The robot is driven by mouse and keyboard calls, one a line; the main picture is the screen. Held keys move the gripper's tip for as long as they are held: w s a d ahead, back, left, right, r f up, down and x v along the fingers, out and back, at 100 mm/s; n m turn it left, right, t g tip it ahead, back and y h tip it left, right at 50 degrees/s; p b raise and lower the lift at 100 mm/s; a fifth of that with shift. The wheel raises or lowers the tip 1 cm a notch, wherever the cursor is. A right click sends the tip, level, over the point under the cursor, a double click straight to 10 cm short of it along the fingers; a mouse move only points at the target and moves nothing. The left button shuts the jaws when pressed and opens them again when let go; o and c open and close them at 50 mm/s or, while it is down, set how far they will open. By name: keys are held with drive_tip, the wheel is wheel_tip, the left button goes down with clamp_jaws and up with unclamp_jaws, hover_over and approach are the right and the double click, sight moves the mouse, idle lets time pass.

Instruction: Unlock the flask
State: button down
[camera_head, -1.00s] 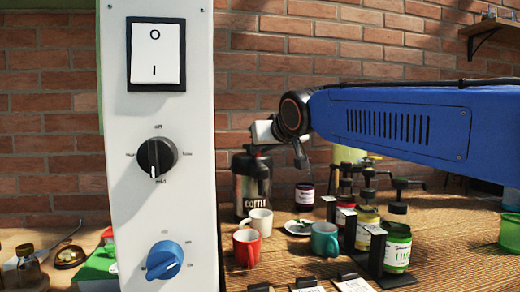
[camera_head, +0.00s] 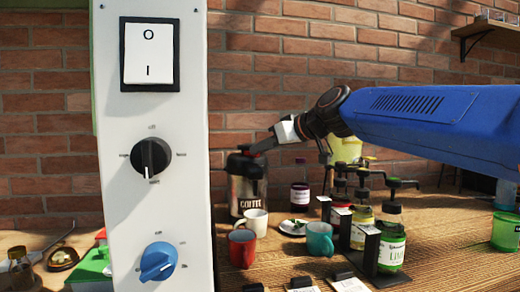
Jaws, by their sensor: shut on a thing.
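The flask (camera_head: 240,195) is a dark and metallic coffee flask with a black top and the word "COFFEE" on its side. It stands upright on the wooden table behind the mugs, close to the white panel's right edge. My gripper (camera_head: 262,146) reaches in from the right and is at the flask's black top (camera_head: 244,164). Its dark fingers are shut on a part of the top. The exact part held is too small and dark to make out. The lock itself cannot be told apart.
A tall white panel (camera_head: 182,225) with a switch and knobs blocks the left foreground. A white mug (camera_head: 256,222), a red mug (camera_head: 242,248) and a teal mug (camera_head: 320,239) stand before the flask. Pump bottles (camera_head: 391,248) stand right, below my arm. A dark jar (camera_head: 299,196) stands behind.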

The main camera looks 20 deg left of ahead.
drive_tip(key=shift+w+d+f+n+g, duration=0.1)
drive_tip(key=shift+w+n+g, duration=0.55)
drive_tip(key=shift+n+g, duration=0.9)
drive_tip(key=shift+w+d+r+n+g, duration=0.15)
drive_tip(key=shift+w+n+g, duration=0.5)
drive_tip(key=shift+n+g, duration=0.85)
drive_tip(key=shift+w+d+f+n+g, duration=0.15)
drive_tip(key=shift+w+n+g, duration=0.5)
drive_tip(key=shift+n+g, duration=0.85)
drive_tip(key=shift+g, duration=0.55)
drive_tip(key=c, duration=1.8)
unclamp_jaws()
drive_tip(key=shift+a, duration=0.1)
drive_tip(key=shift+o, duration=0.2)
drive_tip(key=v, duration=1.7)
drive_tip(key=shift+d, duration=0.35)
